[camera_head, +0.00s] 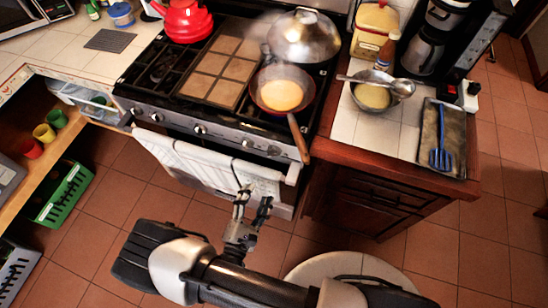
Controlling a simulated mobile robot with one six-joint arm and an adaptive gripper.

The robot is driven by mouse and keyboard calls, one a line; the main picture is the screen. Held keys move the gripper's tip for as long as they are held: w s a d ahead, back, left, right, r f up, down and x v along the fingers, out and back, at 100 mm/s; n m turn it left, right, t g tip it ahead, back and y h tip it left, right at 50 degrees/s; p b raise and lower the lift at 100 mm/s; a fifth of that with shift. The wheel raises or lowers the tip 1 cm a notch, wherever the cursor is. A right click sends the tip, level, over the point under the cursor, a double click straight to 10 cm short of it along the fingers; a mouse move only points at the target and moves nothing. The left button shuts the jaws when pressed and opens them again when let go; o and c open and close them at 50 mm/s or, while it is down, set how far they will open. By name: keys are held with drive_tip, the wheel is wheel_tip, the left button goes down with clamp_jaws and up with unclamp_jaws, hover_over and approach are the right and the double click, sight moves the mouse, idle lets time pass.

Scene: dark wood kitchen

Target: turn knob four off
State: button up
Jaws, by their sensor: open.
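The stove (170,112) has a front panel with several small round silver knobs. Two sit at the left end, one (199,129) is near the middle, and one (247,143) and another (272,151) are towards the right. I cannot tell which is knob four, and their settings are too small to read. My gripper (254,197) is open and empty, low in front of the right part of the stove, near the towel on the oven handle. It appears apart from the knobs.
A pan (282,92) with yellow food stands on the stove, its wooden handle (298,138) jutting over the front edge by the right knobs. A white towel (190,162) hangs on the oven handle. A wooden cabinet (375,195) is to the right, a round white stool (350,268) below.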

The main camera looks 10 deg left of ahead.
sight(274, 153)
drive_tip(key=w, duration=0.5)
drive_tip(key=w+b, duration=0.1)
drive_tip(key=w, duration=0.3)
drive_tip(key=w+d, duration=0.1)
drive_tip(key=w, duration=0.4)
drive_tip(key=shift+w, duration=0.3)
drive_tip(key=shift+c, duration=0.2)
drive_tip(key=shift+d+b, duration=0.1)
drive_tip(key=shift+b, duration=0.2)
drive_tip(key=c, duration=1)
